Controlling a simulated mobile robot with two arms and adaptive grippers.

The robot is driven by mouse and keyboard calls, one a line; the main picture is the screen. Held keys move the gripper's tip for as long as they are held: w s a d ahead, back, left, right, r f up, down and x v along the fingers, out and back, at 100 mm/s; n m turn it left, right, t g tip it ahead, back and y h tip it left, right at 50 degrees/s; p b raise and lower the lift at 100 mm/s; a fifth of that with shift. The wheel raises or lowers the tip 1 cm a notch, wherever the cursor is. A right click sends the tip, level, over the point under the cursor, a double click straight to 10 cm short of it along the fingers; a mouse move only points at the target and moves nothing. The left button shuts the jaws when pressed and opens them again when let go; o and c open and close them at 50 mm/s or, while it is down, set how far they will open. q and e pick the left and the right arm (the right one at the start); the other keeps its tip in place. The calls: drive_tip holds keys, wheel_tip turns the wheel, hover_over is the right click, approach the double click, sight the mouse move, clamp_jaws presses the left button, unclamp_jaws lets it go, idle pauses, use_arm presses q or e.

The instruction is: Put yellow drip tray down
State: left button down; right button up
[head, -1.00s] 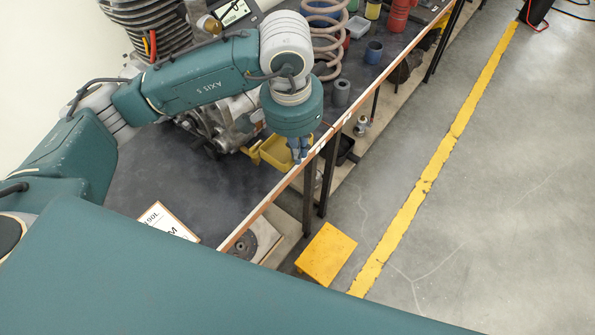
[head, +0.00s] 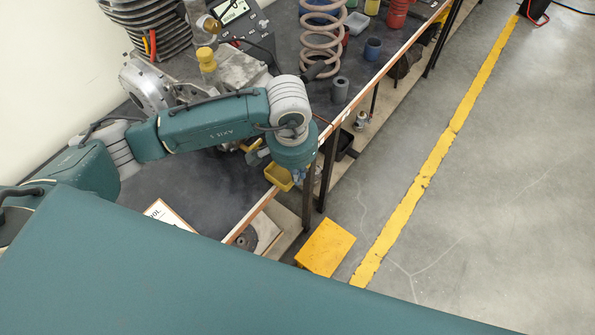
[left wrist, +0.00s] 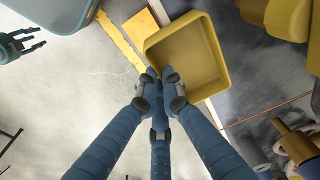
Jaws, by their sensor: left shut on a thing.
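The yellow drip tray (head: 277,176) is a small open tray at the workbench's front edge, partly hidden by my left gripper in the head view. My left gripper (head: 298,177) points down beside it. In the left wrist view, its fingers (left wrist: 160,84) are shut on the near corner of the tray (left wrist: 205,75). The tray is empty and overlaps the bench edge in that view. I cannot tell whether it touches the bench top. My right gripper (left wrist: 34,40) shows at the upper left of the left wrist view, empty, fingers spread.
The dark bench top (head: 190,195) is mostly clear near a white printed sheet (head: 170,213). A metal engine part (head: 150,85), a coil spring (head: 321,40) and a grey cylinder (head: 340,90) stand farther back. A yellow box (head: 325,247) is on the floor beside the bench.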

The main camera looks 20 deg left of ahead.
use_arm(q)
drive_tip(key=shift+f, duration=0.15)
drive_tip(key=c, duration=1.9)
unclamp_jaws()
drive_tip(key=r, duration=0.4)
drive_tip(key=s+r+b, duration=0.1)
drive_tip(key=r, duration=0.3)
drive_tip(key=r+b, duration=0.1)
drive_tip(key=r, duration=0.3)
drive_tip(key=shift+s+a+r, duration=0.15)
